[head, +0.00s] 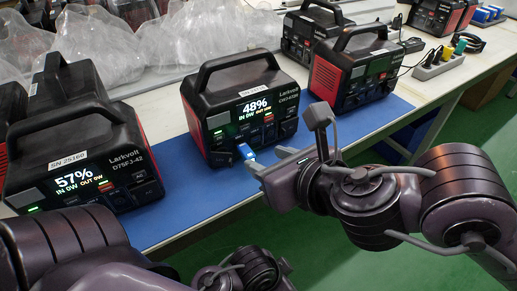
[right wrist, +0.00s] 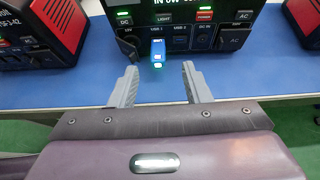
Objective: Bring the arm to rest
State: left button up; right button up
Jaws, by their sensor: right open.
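My right gripper (head: 268,160) is open, with its two grey fingers pointing at the front of the middle power station (head: 238,105). In the right wrist view, the gripper (right wrist: 160,70) has an empty gap between its fingers. A blue USB stick (right wrist: 158,51) stands out from a port on the power station's front, just beyond the fingertips and apart from them. The stick also shows in the head view (head: 246,152). Parts of my left arm show along the bottom left of the head view; its jaws cannot be seen.
Another power station (head: 80,145) stands at the left and one (head: 355,70) at the right, on a blue mat (head: 190,205). Clear plastic bags (head: 130,40) lie behind. A power strip (head: 440,62) is at the back right. Green floor lies in front of the table.

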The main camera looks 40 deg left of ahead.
jog(key=shift+v, duration=1)
jog(key=shift+w, duration=0.15)
